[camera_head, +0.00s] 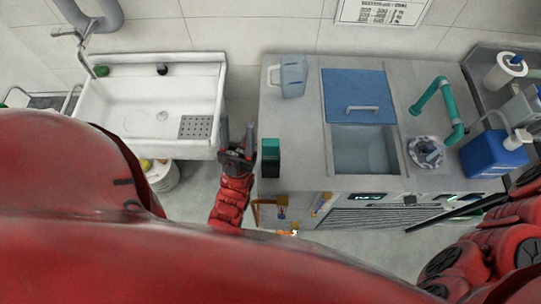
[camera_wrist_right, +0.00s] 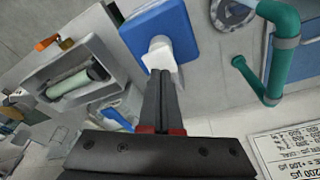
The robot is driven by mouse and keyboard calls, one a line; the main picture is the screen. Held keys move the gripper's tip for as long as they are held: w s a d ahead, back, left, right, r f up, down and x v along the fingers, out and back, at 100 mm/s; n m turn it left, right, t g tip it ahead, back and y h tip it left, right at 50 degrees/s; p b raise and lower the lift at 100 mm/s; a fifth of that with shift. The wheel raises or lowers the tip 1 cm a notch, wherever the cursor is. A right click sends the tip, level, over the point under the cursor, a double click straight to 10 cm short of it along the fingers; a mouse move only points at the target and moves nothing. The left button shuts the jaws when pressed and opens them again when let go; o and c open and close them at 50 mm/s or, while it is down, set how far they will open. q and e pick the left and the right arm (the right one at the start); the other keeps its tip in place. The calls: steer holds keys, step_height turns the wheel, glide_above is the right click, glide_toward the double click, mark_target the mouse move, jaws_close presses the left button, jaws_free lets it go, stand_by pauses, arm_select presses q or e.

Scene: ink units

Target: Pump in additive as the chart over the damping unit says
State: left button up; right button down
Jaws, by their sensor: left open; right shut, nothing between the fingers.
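The damping unit has a grey top (camera_head: 300,130) with an open basin (camera_head: 362,150) and a blue lid (camera_head: 352,95) behind it. The chart (camera_head: 382,10) hangs on the wall above; printed text on a sheet (camera_wrist_right: 290,150) shows in the wrist view. A blue canister (camera_head: 488,154) with a white pump head (camera_head: 517,139) stands at the right. My right gripper (camera_wrist_right: 162,75) is shut and empty; its fingertips appear against the white pump head (camera_wrist_right: 160,50), contact unclear. My left gripper (camera_head: 237,128) is open and empty, left of the unit.
A teal pipe (camera_head: 446,98) rises between basin and canister. A clear jug (camera_head: 291,76) and a teal-topped dark block (camera_head: 270,158) stand on the unit's left side. A white sink (camera_head: 145,105) is further left. A metal shelf with white containers (camera_head: 505,70) is at right.

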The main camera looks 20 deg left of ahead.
stand_by(0.4)
step_height(320, 180, up, 6)
steer(key=p, duration=0.5)
stand_by(0.5)
